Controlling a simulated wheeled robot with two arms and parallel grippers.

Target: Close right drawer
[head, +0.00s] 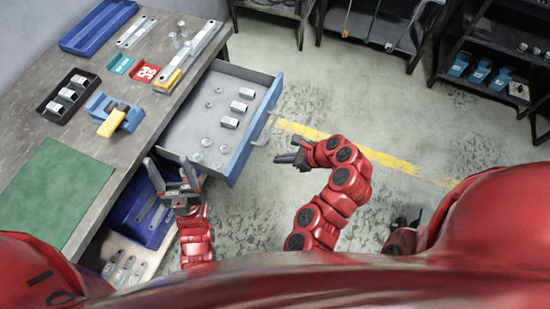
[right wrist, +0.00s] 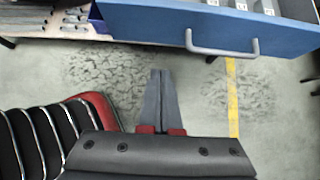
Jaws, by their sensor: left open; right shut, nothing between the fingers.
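The right drawer (head: 215,115) is pulled out from under the workbench. It has a blue front with a grey handle (head: 264,130), and several metal nuts and round pieces lie inside. The blue drawer front (right wrist: 150,24) and handle (right wrist: 222,50) also show at the top of the right wrist view. My right gripper (head: 279,158) is shut and empty, in front of the drawer and apart from the handle. In the right wrist view its fingers (right wrist: 160,72) lie together, pointing toward the drawer front. My left gripper (head: 172,168) is open and empty, near the drawer's near-left corner.
The workbench (head: 150,50) holds a blue tray (head: 97,26), a black tray (head: 69,96), a blue-and-yellow tool (head: 113,115) and a green mat (head: 52,190). A blue bin (head: 142,215) stands below. Dark shelves (head: 500,60) stand at the back right. The floor before the drawer is clear.

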